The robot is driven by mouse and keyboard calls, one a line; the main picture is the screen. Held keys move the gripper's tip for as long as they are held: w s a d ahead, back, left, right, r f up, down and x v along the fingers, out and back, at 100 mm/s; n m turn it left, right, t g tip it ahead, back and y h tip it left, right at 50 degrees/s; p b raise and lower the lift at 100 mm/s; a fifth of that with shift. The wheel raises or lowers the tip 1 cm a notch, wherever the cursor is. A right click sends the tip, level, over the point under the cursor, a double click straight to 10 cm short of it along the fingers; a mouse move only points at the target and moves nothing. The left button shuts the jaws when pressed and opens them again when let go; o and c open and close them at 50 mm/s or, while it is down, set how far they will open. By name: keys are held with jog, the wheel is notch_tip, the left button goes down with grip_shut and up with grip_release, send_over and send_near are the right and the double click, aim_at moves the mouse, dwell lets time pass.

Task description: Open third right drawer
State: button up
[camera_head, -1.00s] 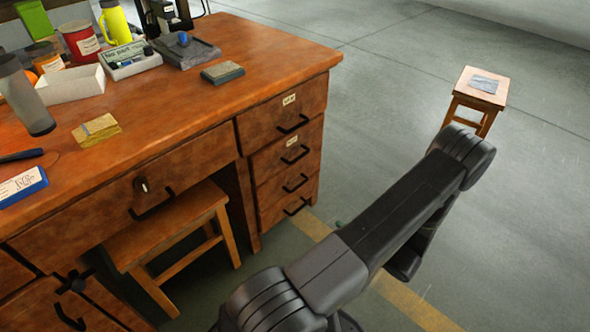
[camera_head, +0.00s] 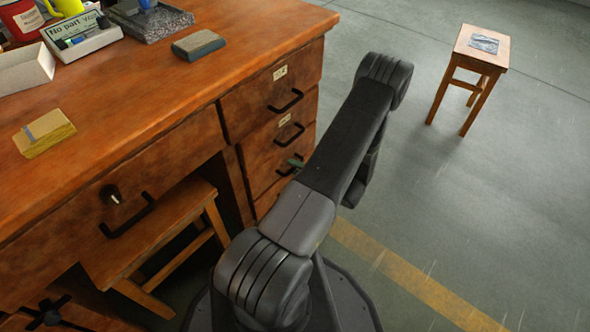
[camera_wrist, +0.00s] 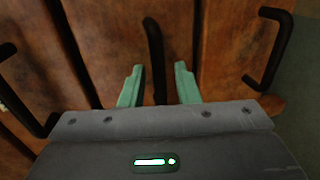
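The third right drawer (camera_wrist: 105,50) is a reddish-brown wooden front with a black bar handle (camera_wrist: 154,52), and it looks shut. In the wrist view the handle stands upright in the middle. My gripper (camera_wrist: 158,87) is open, with one pale green finger on each side of this handle; I cannot tell if either touches it.
The neighbouring handles show at left (camera_wrist: 22,92) and right (camera_wrist: 270,48) in the wrist view. A stool (camera_head: 160,235) sits under the desk (camera_head: 120,95), left of the drawers. Another stool (camera_head: 482,47) stands at the back right. The floor right of the drawers is mostly clear.

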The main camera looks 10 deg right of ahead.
jog(key=shift+w+a, duration=0.2)
jog(key=shift+w, duration=0.05)
grip_shut()
jog(key=shift+s+d, duration=0.1)
jog(key=f+v, duration=0.2)
jog(key=v, duration=1.1)
jog(key=s+f+v, duration=0.1)
jog(key=f+v, duration=0.2)
jog(key=v, duration=1)
jog(key=shift+d+f+p, duration=0.3)
jog(key=shift+f+p, duration=0.05)
jog(key=shift+p, duration=0.05)
grip_release()
